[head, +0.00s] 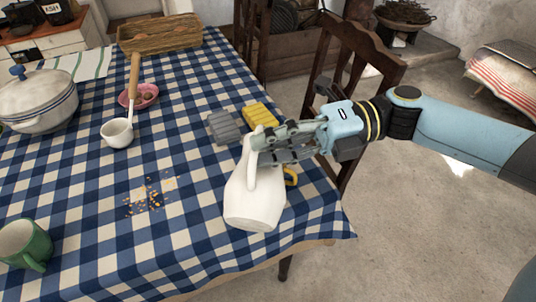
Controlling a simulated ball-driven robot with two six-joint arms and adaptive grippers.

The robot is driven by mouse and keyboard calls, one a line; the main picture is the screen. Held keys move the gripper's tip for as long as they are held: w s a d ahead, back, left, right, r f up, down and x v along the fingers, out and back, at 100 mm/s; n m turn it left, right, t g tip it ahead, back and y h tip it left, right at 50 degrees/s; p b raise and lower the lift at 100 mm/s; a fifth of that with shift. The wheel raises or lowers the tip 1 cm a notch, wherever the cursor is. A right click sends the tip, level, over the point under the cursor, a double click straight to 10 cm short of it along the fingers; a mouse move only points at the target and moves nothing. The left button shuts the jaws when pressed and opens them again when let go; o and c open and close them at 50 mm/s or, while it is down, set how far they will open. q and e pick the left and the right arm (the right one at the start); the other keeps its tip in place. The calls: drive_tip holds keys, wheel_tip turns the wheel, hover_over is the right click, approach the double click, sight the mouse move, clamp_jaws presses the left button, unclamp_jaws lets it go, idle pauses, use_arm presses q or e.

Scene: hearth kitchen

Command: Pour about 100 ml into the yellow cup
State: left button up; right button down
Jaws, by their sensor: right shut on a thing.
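My right gripper (268,146) comes in from the right and is shut on the white jug (255,203) near its handle. The jug is tilted, with its base toward the camera and its top pointing away. Its mouth is hidden from this view, and I see no liquid. A small yellow loop (291,177), which looks like the yellow cup's handle, shows just right of the jug. The rest of the cup is hidden behind the jug, so I cannot tell how full it is. My left gripper is not in view.
On the checked tablecloth (80,185) are a grey ribbed block (222,127), a yellow ribbed block (258,114), a white ladle (117,132), a pink dish (147,98), crumbs (148,197), a white pot (38,103), a green mug (25,245) and a basket (160,36). A wooden chair (362,45) stands beyond the right edge.

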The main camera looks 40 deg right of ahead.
sight(262, 198)
drive_tip(key=shift+w+d+r+m+p, duration=0.35)
drive_tip(key=shift+w+d+m, duration=0.05)
drive_tip(key=shift+w+d, duration=0.05)
idle(0.8)
drive_tip(key=shift+n, duration=0.9)
drive_tip(key=s+a+f+b, duration=0.2)
drive_tip(key=s+a+b, duration=0.1)
drive_tip(key=shift+f, duration=0.25)
drive_tip(key=n+p, duration=0.1)
drive_tip(key=s+a+f+h+p, duration=0.1)
drive_tip(key=shift+s+a+f+n+h+p, duration=0.1)
drive_tip(key=shift+s+a+n+h+p, duration=0.05)
drive_tip(key=shift+a+n+h+p, duration=0.2)
drive_tip(key=shift+f, duration=0.2)
drive_tip(key=shift+s+a+f+n, duration=0.1)
drive_tip(key=shift+s+f+n, duration=0.1)
drive_tip(key=shift+f+n, duration=0.25)
